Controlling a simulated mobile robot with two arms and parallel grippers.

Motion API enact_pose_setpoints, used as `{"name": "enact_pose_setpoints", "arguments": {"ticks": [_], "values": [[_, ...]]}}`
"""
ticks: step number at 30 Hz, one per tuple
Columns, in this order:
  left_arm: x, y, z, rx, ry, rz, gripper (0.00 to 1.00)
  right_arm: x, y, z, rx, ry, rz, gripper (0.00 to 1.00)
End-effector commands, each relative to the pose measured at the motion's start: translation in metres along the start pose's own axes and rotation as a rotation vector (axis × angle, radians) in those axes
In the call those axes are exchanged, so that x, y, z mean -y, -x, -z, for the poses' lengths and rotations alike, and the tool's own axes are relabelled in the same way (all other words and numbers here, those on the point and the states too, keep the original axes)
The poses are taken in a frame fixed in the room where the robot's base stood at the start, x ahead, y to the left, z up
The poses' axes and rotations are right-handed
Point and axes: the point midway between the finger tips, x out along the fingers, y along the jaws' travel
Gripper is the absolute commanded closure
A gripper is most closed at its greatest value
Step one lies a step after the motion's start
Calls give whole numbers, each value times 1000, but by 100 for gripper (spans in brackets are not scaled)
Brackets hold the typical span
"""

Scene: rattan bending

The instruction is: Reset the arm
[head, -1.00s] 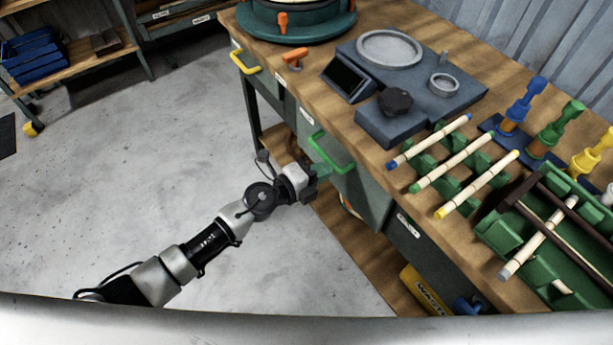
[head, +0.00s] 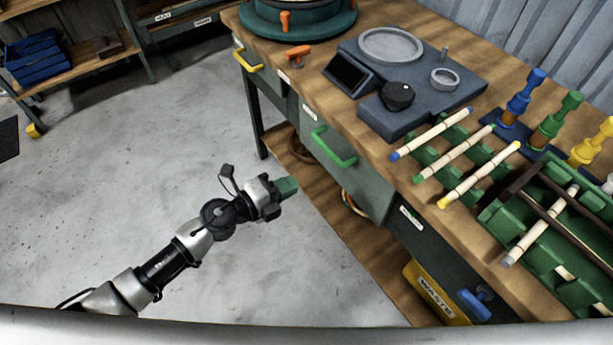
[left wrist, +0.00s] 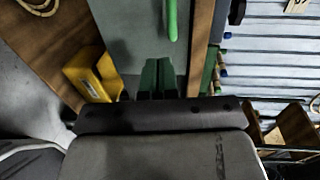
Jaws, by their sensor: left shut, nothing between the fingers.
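My left arm comes in from the lower left in the head view. Its gripper (head: 287,187) has green fingertips that are shut with nothing between them. It is over the floor, to the left of the workbench and apart from the green drawer handle (head: 335,148). In the left wrist view the two green fingers (left wrist: 157,78) are side by side, with the green handle (left wrist: 171,20) beyond them. My right gripper is not in view.
The wooden workbench (head: 310,88) fills the right side. It carries a grey device (head: 425,95), rattan sticks on green holders (head: 455,155) and coloured clamps. Grey floor (head: 120,190) at left is clear.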

Motion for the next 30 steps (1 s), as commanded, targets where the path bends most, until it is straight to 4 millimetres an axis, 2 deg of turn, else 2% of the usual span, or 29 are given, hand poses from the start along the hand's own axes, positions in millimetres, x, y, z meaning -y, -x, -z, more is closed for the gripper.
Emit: {"name": "enact_pose_setpoints", "arguments": {"ticks": [1, 6, 14, 17, 19, 20, 22, 25, 28, 30], "values": [[-1, 10, 1, -1, 0, -3, 100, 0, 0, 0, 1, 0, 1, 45], [-2, 29, 1, -1, 1, -2, 100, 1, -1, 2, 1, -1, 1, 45], [0, 34, 0, 1, 3, -1, 100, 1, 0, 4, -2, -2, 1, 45], [-8, 35, -7, 35, 53, -11, 100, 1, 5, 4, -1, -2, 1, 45], [-23, 39, -20, 100, 146, -26, 100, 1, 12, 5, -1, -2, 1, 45], [-34, 42, -26, 140, 202, -36, 100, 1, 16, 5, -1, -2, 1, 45], [-67, 54, -42, 261, 367, -69, 100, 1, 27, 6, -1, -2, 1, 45], [-133, 87, -56, 479, 642, -134, 100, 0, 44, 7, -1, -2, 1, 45], [-198, 128, -46, 684, 886, -205, 100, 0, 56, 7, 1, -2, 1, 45], [-240, 159, -28, 816, 1039, -258, 100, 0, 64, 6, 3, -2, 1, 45]]}}
